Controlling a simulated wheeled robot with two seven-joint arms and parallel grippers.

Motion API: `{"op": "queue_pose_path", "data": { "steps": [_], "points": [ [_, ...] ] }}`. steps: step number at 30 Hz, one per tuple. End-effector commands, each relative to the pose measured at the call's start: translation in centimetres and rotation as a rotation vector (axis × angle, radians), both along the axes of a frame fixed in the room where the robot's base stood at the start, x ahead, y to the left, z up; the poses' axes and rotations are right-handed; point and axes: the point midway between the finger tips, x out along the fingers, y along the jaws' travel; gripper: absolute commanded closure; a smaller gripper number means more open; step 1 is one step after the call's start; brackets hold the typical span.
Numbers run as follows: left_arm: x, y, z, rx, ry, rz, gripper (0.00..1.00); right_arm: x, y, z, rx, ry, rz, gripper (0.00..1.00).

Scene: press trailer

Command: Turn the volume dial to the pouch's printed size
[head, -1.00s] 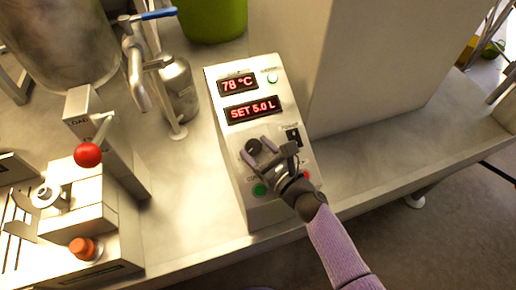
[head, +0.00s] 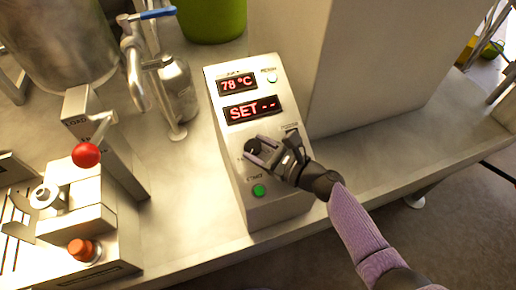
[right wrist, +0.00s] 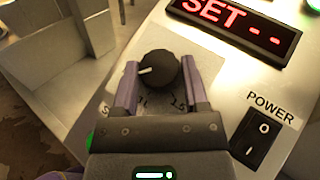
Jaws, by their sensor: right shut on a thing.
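The volume dial (right wrist: 158,70) is a black round knob with a white pointer line, on a pale control box (head: 215,95). In the right wrist view its pointer aims left, and printed scale marks show partly below it. My right gripper (head: 258,152) has its purple fingers on both sides of the knob and is shut on it; it also shows in the right wrist view (right wrist: 157,80). The lower red display (head: 252,110) reads "SET --" and the upper one (head: 238,85) reads "78 °C". No pouch can be made out. My left gripper is out of view.
A green button (head: 259,190) is below the dial, and a black power switch (right wrist: 256,137) is beside it. A press with a red ball lever (head: 86,155) stands left. A large pale box (head: 370,70) stands right. The bench front is clear.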

Motion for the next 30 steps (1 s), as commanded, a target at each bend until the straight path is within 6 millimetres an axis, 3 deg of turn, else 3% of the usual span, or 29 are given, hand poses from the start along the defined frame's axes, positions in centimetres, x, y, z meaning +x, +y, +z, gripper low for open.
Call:
{"op": "queue_pose_path", "data": {
  "steps": [18, 30],
  "points": [
    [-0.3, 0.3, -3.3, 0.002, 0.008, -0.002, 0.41, 0.6, -0.2, -0.1, -0.238, -0.075, 0.470, 1.00],
    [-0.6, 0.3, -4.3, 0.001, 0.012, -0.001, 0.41, 0.7, -0.2, 0.2, -0.310, -0.098, 0.615, 1.00]
  ]
}}
